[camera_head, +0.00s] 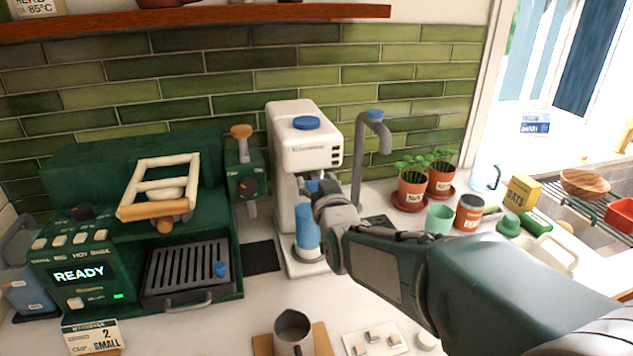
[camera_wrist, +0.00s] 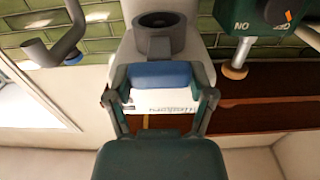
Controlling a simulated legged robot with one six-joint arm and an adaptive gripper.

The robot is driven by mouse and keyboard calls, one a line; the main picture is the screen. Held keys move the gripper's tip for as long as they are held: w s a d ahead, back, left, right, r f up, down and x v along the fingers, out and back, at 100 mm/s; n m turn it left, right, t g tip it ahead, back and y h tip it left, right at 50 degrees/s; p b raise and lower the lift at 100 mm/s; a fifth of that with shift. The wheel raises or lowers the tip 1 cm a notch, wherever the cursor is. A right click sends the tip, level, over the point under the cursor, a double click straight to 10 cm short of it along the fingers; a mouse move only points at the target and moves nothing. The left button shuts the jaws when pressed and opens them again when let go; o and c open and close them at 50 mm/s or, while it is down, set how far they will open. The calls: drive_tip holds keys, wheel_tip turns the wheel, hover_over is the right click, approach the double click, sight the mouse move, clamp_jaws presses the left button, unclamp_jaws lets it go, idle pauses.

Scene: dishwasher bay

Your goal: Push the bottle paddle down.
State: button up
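A white dispenser (camera_head: 304,150) with a blue cap stands against the tiled wall. A blue bar-shaped paddle (camera_wrist: 160,75) sits on its front, below the brand lettering; only a bit of it shows in the head view (camera_head: 311,185). A blue bottle-like cylinder (camera_head: 306,232) stands at the dispenser's base. My gripper (camera_head: 323,192) reaches in from the right, in front of the dispenser. In the wrist view, which looks upside down, my gripper (camera_wrist: 160,72) has its fingers spread on either side of the paddle. I cannot tell whether they touch it.
A green coffee machine (camera_head: 90,235) stands on the left, a grey tap (camera_head: 372,145) just right of the dispenser. A metal jug (camera_head: 292,332) stands in front. Potted plants (camera_head: 412,190), a green cup (camera_head: 440,217) and a jar (camera_head: 469,212) are behind my arm.

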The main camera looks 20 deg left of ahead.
drive_tip(key=shift+f, duration=2.25)
drive_tip(key=o, duration=1.3)
drive_tip(key=shift+a, duration=0.1)
drive_tip(key=v, duration=1.2)
drive_tip(key=shift+w+f, duration=0.1)
